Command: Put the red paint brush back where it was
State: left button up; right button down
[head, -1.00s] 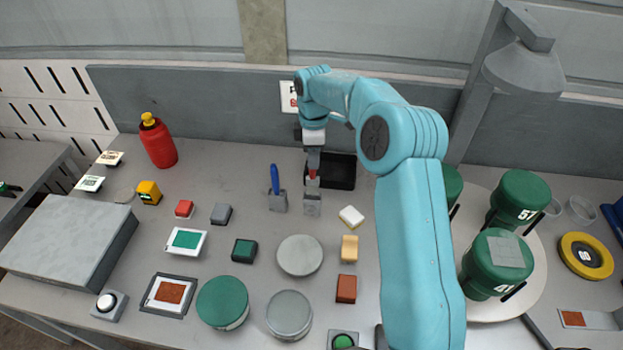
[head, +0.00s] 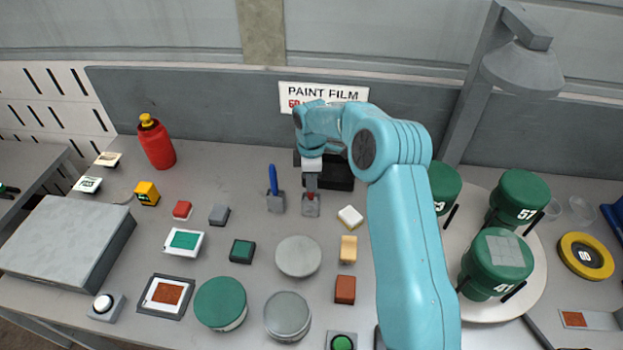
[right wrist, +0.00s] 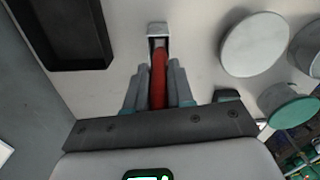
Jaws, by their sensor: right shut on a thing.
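The red paint brush (right wrist: 158,82) is between the fingers of my right gripper (right wrist: 158,88), which is shut on its handle. In the right wrist view the brush's far end is at a small grey holder (right wrist: 157,29). In the head view my right gripper (head: 311,188) points down over that holder (head: 311,207), and only a little red shows between them. The brush looks upright and at least partly in the holder; how deep it sits is hidden. A blue paint brush (head: 273,180) stands in a matching grey holder (head: 277,204) just to the left. My left gripper is not in view.
A black tray (head: 335,176) lies behind the gripper, partly covered by my arm. A white block (head: 350,217) and a grey round lid (head: 298,257) are near the holders. Green cans (head: 497,262) stand on a round white plate (head: 527,305) at right. A red bottle (head: 157,146) stands at the back left.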

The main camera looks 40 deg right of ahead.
jog(key=c, duration=1)
grip_release()
jog(key=shift+w+d+f, duration=0.1)
jog(key=shift+w+f, duration=0.05)
jog(key=shift+f, duration=0.05)
jog(key=shift+r, duration=0.3)
notch_tip(320, 180, up, 12)
jog(key=shift+f+p, duration=0.1)
jog(key=shift+p, duration=0.45)
